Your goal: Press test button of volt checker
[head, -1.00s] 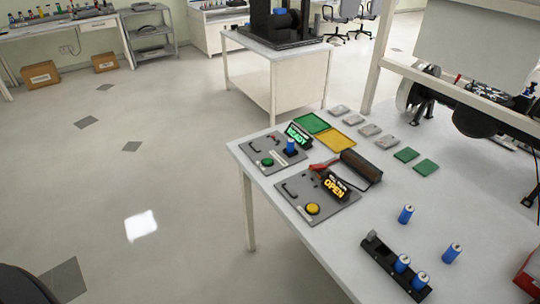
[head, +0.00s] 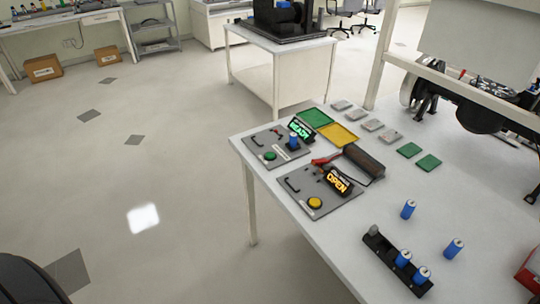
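Two grey test panels lie at the near left end of the white table (head: 470,215). The far panel (head: 262,141) has a green button (head: 270,156), a blue cell (head: 294,139) standing on it and a display (head: 301,129) that reads READY in green. The near panel (head: 305,205) has a yellow button (head: 314,202) and a display (head: 338,182) that reads OPEN in orange. I cannot tell from labels which panel is the volt checker. Neither of my grippers is in view.
A black holder (head: 385,254) with blue cells stands at the table's front. Loose blue cells (head: 408,209) stand nearby. A dark roll-shaped tool (head: 363,161), green (head: 316,118) and yellow (head: 338,135) mats, and small plates lie behind. Floor left of the table is clear.

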